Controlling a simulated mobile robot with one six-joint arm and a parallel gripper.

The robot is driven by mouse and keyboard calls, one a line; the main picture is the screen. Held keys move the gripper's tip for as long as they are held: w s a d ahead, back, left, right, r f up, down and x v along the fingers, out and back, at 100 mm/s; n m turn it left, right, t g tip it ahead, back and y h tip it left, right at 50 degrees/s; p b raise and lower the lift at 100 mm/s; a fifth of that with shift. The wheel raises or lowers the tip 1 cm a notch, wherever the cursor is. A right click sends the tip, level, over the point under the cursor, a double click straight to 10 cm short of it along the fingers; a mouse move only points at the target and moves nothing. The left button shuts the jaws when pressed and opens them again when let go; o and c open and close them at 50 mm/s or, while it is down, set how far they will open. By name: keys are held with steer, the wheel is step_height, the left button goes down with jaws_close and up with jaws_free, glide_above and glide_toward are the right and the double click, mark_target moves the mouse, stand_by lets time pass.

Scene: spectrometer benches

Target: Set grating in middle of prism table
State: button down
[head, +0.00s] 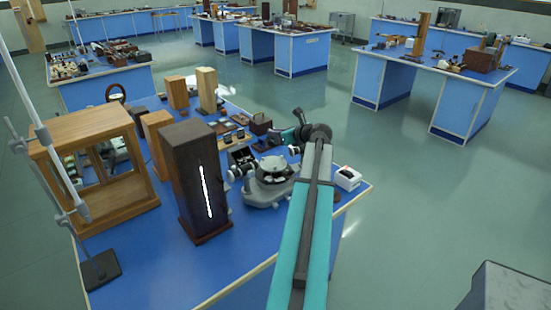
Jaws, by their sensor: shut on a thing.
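The grey spectrometer (262,190) stands near the front right of the near blue bench. Its round prism table (272,165) is at the top middle, with small dark parts on it that I cannot make out. My arm reaches in from the bottom and bends at a dark joint. My gripper (275,141) is small and partly hidden, just behind and above the prism table in the picture. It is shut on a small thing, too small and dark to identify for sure. I cannot pick out the grating by its shape.
A tall dark box with a bright slit (203,185) stands left of the spectrometer. A small white box (347,178) sits near the right edge.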

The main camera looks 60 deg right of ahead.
mark_target(276, 144)
steer(key=shift+f+p, duration=0.65)
steer(key=shift+f, duration=2.15)
steer(key=shift+f+p, duration=0.55)
steer(key=shift+f, duration=1.35)
steer(key=shift+s+f, duration=0.1)
steer(key=shift+f, duration=0.05)
steer(key=c, duration=1.8)
jaws_free()
steer(key=shift+r, duration=0.2)
steer(key=b+v, duration=0.4)
steer(key=v, duration=0.8)
steer(key=shift+r, duration=0.1)
